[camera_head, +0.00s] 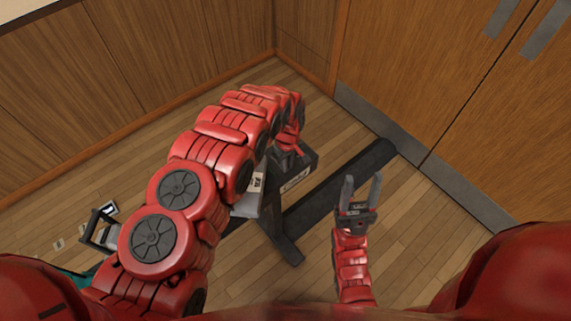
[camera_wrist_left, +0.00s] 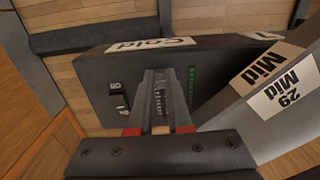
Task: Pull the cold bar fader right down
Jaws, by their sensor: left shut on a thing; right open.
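The dark fader box with a "Cold" label (camera_wrist_left: 150,44) fills the middle of the left wrist view. Its dark end also shows in the head view (camera_head: 304,166). My left gripper (camera_wrist_left: 158,74) reaches over the box face and is shut on the cold bar fader, whose cap is mostly hidden between the fingers. A marked scale (camera_wrist_left: 160,102) shows between the fingers, and a green light strip (camera_wrist_left: 192,84) runs beside them. In the head view the left gripper (camera_head: 285,149) is at the box, partly hidden by its wrist. My right gripper (camera_head: 362,188) is open and empty above the floor.
A grey unit with "Mid" labels (camera_wrist_left: 283,92) adjoins the box at right. A small switch (camera_wrist_left: 120,98) is left of the fingers. A black stand beam (camera_head: 340,183) runs near the right gripper. Wooden cabinet doors (camera_head: 450,70) stand behind; the floor (camera_head: 420,220) at right is clear.

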